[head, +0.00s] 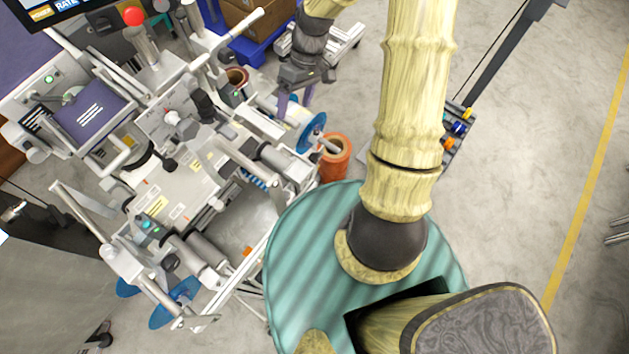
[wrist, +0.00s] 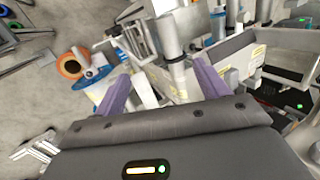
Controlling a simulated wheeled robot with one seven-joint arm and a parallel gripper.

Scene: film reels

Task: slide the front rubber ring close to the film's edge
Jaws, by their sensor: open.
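A blue disc (head: 312,132) sits around a pale shaft at the right side of the machine; it also shows in the wrist view (wrist: 104,86), partly behind my left finger. I cannot tell whether this disc is the front rubber ring, and no film edge is clear on that shaft. My gripper (head: 293,102) is above the machine's right side, just up and left of the disc in the head view. In the wrist view its purple fingers (wrist: 160,78) are spread apart, with a pale cylinder between and beyond them. No held thing shows.
The grey machine (head: 180,190) has several rollers, bars and a red knob (head: 133,16). More blue discs (head: 178,303) are at its lower left. An orange roll (head: 335,152) stands beyond the disc. Open floor lies right, with a yellow line (head: 590,180).

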